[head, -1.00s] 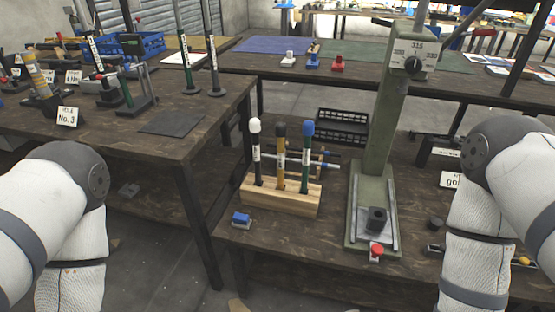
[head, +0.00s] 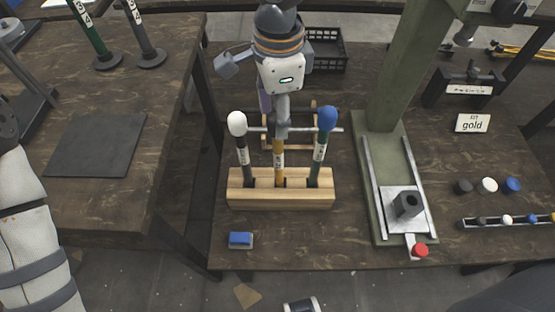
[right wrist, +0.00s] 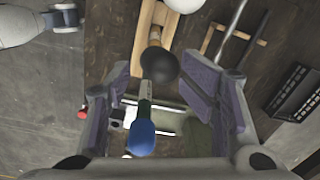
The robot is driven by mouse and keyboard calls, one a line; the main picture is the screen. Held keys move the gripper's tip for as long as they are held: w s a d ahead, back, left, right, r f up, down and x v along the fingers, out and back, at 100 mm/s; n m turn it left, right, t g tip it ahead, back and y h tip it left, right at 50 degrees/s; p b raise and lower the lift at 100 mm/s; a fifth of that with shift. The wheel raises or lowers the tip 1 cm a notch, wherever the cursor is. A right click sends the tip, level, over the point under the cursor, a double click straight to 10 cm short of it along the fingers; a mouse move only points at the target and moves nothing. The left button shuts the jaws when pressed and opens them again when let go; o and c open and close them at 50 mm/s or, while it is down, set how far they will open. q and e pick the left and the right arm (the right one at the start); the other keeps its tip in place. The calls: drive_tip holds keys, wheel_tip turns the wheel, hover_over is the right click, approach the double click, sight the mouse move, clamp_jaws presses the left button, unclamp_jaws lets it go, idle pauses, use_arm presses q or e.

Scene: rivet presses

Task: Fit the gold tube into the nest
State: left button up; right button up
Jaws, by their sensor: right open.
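The gold tube (head: 279,158) stands upright in the middle slot of a wooden rack (head: 281,198), between a white-topped tube (head: 240,145) and a blue-topped tube (head: 322,145). My right gripper (head: 282,130) is over the gold tube from above and hides its top. In the right wrist view, a black knob (right wrist: 159,65) shows between the spread fingers, with a blue knob (right wrist: 141,138) nearer the camera. A dark hollow cylinder (head: 407,204), seemingly the nest, stands on the press's sliding plate (head: 385,218). My left gripper is out of view.
The green press column (head: 402,75) rises right of the rack. A card reading "gold" (head: 472,123) and several coloured caps (head: 488,185) lie further right. A dark mat (head: 95,145) lies on the left table.

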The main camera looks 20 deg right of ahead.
sight(282, 143)
drive_tip(key=f, duration=0.5)
drive_tip(key=d+f, duration=0.1)
drive_tip(key=f, duration=0.2)
drive_tip(key=shift+s+f, duration=0.2)
drive_tip(key=shift+f, duration=0.05)
drive_tip(key=shift+w+f, duration=0.1)
drive_tip(key=shift+f, duration=0.15)
clamp_jaws()
